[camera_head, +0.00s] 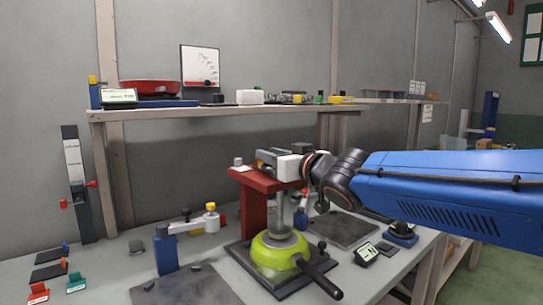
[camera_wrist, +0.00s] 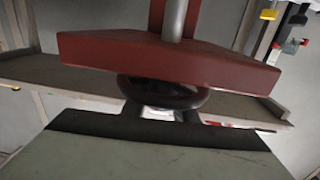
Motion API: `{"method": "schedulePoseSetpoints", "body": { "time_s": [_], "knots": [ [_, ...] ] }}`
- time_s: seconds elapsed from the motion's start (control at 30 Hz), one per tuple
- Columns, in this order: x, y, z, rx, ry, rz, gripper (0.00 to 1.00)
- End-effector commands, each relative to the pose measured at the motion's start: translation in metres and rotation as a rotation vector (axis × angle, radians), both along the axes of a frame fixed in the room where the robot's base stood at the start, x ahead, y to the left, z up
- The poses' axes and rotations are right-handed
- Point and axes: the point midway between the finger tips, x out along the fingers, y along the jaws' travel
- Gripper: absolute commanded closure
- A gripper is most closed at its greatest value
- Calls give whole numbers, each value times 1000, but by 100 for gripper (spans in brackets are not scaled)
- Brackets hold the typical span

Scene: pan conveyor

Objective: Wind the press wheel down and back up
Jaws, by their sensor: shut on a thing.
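The red press (camera_head: 254,200) stands on the bench with its arm reaching over a green pan (camera_head: 278,248). The pan lies on a dark base plate and its black handle points to the lower right. My gripper (camera_head: 268,160) is at the top of the press and mostly covers the press wheel in the head view. In the wrist view, the dark round wheel (camera_wrist: 165,88) shows in front of the red press arm (camera_wrist: 170,58), and my gripper (camera_wrist: 162,108) is shut on its near rim. The fingertips are partly hidden.
A shelf (camera_head: 220,112) with a red pan (camera_head: 150,87) and small items runs behind the press. A blue clamp-like fixture (camera_head: 165,252) stands at left, a small display (camera_head: 367,255) at right. Dark mats lie on the bench.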

Motion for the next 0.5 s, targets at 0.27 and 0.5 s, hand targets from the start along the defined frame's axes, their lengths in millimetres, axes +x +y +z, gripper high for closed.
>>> {"method": "schedulePoseSetpoints", "body": {
  "time_s": [0.27, 0.5],
  "knots": [
    [0, 0, 0, -1, -1, 14, 97],
    [-1, 1, 0, -2, 0, 54, 97]
  ]
}}
